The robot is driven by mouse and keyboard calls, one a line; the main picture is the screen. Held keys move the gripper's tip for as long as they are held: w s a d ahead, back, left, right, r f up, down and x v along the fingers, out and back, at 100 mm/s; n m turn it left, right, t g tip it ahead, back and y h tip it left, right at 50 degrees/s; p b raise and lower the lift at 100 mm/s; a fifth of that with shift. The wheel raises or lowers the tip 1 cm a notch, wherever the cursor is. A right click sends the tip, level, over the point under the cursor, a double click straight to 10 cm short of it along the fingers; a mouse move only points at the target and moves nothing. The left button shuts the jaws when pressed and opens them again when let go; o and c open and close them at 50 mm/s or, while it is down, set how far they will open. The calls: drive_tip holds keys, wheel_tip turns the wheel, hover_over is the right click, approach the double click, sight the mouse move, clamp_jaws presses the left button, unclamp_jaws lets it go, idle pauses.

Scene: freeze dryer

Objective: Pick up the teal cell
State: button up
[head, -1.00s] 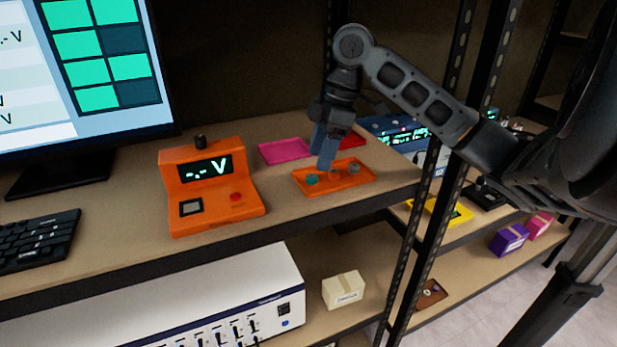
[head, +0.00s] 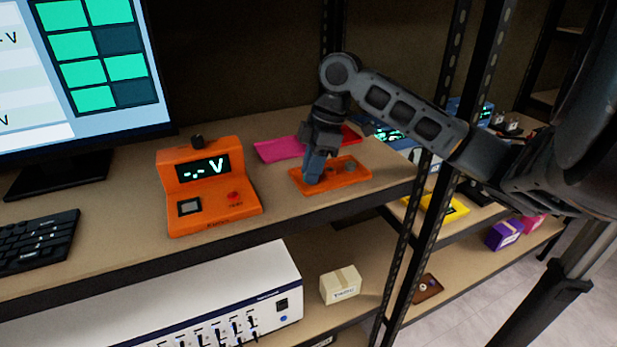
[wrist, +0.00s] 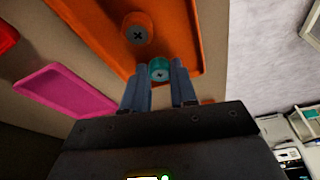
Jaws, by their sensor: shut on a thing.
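The teal cell (wrist: 159,70) is a small round disc with a cross mark on top. In the wrist view it sits between the two blue-grey fingertips of my gripper (wrist: 159,76), which is shut on it. In the head view my gripper (head: 314,178) reaches down into the left part of the orange tray (head: 345,184), and its fingers hide the teal cell. I cannot tell whether the cell still touches the tray floor. An orange cell (wrist: 137,28) stands in the tray beside it, apart from the fingers.
A pink tray (head: 280,149) and a red tray (head: 352,135) lie behind the orange tray. An orange voltage tester (head: 208,190) stands to the left, with a monitor (head: 90,60) beyond it. A black shelf post (head: 405,235) rises at the right.

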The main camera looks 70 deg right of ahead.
clamp_jaws()
drive_tip(key=shift+r, duration=0.1)
